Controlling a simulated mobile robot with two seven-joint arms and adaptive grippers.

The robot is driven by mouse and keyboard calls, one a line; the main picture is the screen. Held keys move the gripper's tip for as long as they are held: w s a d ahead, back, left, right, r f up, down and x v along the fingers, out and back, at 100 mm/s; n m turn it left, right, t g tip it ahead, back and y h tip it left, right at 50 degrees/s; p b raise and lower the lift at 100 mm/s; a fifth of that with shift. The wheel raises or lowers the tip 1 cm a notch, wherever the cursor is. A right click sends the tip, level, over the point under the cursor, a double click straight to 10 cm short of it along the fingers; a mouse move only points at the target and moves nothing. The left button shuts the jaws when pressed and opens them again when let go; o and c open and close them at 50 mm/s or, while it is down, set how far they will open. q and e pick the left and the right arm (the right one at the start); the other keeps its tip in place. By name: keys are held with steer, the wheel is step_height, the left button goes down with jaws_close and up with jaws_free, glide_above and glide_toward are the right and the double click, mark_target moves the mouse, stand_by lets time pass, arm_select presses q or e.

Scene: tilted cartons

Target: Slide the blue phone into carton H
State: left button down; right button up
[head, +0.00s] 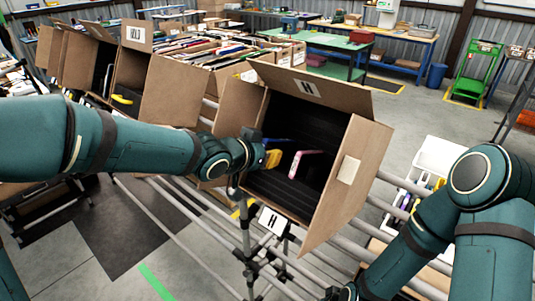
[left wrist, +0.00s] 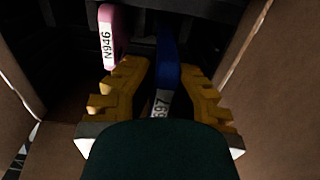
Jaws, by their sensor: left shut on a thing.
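Carton H (head: 372,165) is an open, tilted cardboard box with a dark inside and an "H" label on its raised flap. My left gripper (head: 272,158) has its yellow fingers inside the carton's mouth. In the left wrist view the gripper (left wrist: 165,95) is shut on the blue phone (left wrist: 167,62), whose white label reads partly "97". The phone's far end points into the dark inside; in the head view only a bit of blue (head: 280,141) shows. A pink phone (head: 303,161), labelled "N946" in the wrist view (left wrist: 107,35), is in the carton left of the blue one.
Other tilted cartons (head: 170,93) stand in a row to the left, one filled with many items behind. Carton walls (left wrist: 265,60) flank the gripper in the wrist view. Metal rails (head: 330,262) run below. My right arm (head: 480,180) is at the lower right, its fingers out of sight.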

arm_select(q)
steer(key=shift+w+d+f, duration=0.1)
steer(key=shift+w+f, duration=0.05)
steer(key=shift+f+b+x, duration=0.2)
steer(key=shift+b+x, duration=1)
steer(key=shift+x, duration=0.25)
steer(key=shift+b+x, duration=0.5)
steer(key=shift+x, duration=0.3)
stand_by(1.4)
stand_by(0.5)
steer(key=c, duration=1.1)
jaws_free()
steer(key=shift+o, duration=0.2)
